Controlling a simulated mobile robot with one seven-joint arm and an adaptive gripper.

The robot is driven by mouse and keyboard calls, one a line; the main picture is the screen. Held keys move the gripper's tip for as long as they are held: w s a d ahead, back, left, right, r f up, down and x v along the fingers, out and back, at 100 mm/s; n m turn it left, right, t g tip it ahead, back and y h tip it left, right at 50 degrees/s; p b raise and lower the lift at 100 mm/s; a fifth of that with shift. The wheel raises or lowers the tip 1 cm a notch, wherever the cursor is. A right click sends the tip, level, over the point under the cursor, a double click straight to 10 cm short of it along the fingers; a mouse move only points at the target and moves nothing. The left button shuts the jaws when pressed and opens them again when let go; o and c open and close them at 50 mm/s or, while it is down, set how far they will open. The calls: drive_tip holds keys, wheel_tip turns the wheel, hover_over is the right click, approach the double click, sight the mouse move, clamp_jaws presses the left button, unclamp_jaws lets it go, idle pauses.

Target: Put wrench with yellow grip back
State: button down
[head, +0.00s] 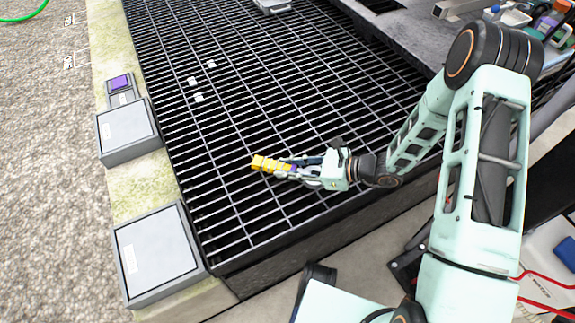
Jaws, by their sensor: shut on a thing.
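The yellow grip of the wrench (268,163) shows in the head view, sticking out to the left of my gripper over the dark floor grating. My gripper (292,170) is shut on the wrench near the grip's right end. The rest of the wrench is hidden by the fingers or too small to make out. I cannot tell how high the wrench is above the grating.
Grey lidded boxes (155,255) stand along the mossy kerb at left, one with a purple-topped item (121,82) behind it. Small pale pieces (198,97) lie on the grating (240,60). A dark bench (400,30) with a cluttered tote is at upper right.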

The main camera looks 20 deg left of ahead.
drive_tip(key=shift+f+b, duration=0.6)
drive_tip(key=shift+f, duration=0.35)
drive_tip(key=c, duration=1.6)
unclamp_jaws()
drive_tip(key=v, duration=1.2)
drive_tip(key=shift+d, duration=0.1)
